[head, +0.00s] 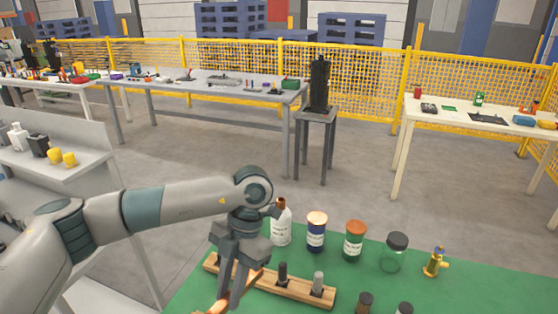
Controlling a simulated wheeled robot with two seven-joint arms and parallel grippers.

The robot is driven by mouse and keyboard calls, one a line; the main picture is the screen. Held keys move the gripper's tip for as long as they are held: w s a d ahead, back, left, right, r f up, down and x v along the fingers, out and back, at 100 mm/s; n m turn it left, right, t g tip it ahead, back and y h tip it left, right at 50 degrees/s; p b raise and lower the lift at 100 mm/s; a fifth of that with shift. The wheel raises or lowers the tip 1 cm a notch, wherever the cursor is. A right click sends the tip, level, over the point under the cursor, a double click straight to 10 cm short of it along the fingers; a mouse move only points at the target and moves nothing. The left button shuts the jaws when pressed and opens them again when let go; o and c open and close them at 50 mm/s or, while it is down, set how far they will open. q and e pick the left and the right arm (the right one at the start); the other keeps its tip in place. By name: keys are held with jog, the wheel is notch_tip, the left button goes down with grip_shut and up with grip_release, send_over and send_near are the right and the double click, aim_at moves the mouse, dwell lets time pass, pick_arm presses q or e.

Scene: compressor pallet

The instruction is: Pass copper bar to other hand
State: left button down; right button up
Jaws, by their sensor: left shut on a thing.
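My left gripper (234,296) reaches down over the green table and is shut on the copper bar (219,307). The bar is a thin orange-brown piece that slants from the middle right down to the lower left, partly hidden by the fingers and cut by the bottom edge of the view. The gripper is in front of a wooden rack, which it partly covers. My right gripper is not in view.
The wooden rack (300,288) holds dark and grey pegs on the green table (440,295). Behind it stand a white bottle (281,228), a blue jar (316,235), a green jar (353,242), a clear jar (393,256) and a brass valve (435,262). Two bottle tops show at the bottom edge.

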pick_arm(q)
jog(key=w+a+r+m+t+h, duration=0.1)
jog(key=a+m+t, duration=0.3)
jog(key=m, duration=1)
jog(key=w+a+r+m+t+h, duration=0.1)
jog(key=w+a+r+m+t, duration=0.2)
jog(key=m, duration=1.1)
jog(key=a+t, duration=0.1)
jog(key=a, duration=0.2)
jog(key=shift+w+r+m+h, duration=0.3)
jog(key=shift+r+m+h, duration=0.1)
jog(key=shift+d, duration=0.1)
jog(key=d+r+m+h, duration=0.1)
jog(key=d+r+m, duration=0.2)
jog(key=d, duration=0.5)
jog(key=d+r+m+h, duration=0.2)
jog(key=d+m, duration=0.3)
jog(key=d, duration=0.4)
jog(key=shift+r+g, duration=0.4)
jog(key=shift+r, duration=0.4)
jog(key=shift+s, duration=0.15)
